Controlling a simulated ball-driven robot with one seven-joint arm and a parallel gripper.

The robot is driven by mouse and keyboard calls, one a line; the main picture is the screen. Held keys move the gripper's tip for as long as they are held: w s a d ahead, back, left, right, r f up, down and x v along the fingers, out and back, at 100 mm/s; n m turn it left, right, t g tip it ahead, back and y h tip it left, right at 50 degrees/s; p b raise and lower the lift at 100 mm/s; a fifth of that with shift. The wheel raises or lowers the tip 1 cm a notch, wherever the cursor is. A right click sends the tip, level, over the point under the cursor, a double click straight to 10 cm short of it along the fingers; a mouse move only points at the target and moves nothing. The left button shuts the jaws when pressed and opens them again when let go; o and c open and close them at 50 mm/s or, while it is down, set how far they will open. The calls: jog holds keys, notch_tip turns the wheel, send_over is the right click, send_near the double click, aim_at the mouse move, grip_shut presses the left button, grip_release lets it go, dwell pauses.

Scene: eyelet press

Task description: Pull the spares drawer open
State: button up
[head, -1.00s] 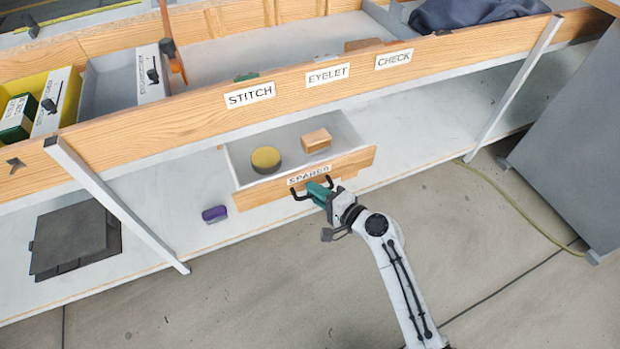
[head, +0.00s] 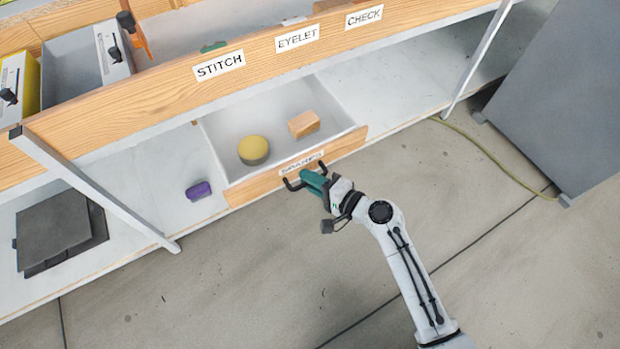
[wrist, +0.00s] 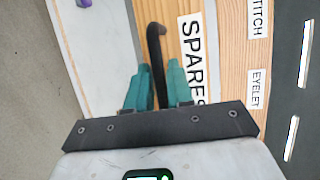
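The spares drawer has a wooden front (head: 250,190) with a SPARES label and a white inside. It stands well out from under the bench. The drawer holds a round tin with a yellow top (head: 253,150) and a small tan block (head: 304,124). My gripper (head: 312,182), with teal fingers, is at the black handle (head: 291,185) on the drawer front. In the wrist view, the handle (wrist: 156,50) passes between the two fingers (wrist: 161,85), which are closed about it. The SPARES label (wrist: 190,60) is just right of them.
A purple object (head: 198,190) lies on the lower shelf left of the drawer. Slanted white legs (head: 95,188) stand on both sides. A dark flat case (head: 62,238) lies at left. A grey cabinet (head: 560,110) and cable (head: 490,152) are at right. Floor in front is clear.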

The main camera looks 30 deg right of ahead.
jog(key=v, duration=1.1)
dwell(0.6)
jog(key=s+a+f+n+g, duration=0.35)
jog(key=s+n+g, duration=0.3)
jog(key=n, duration=0.25)
jog(key=s+d+r+n+g+h, duration=0.3)
jog(key=s+d+n+g+h, duration=0.3)
jog(key=s, duration=0.3)
notch_tip(320, 180, up, 16)
jog(key=m+g+p, duration=0.1)
jog(key=p, duration=1.5)
jog(key=shift+s+d, duration=0.3)
jog(key=shift+d, duration=0.1)
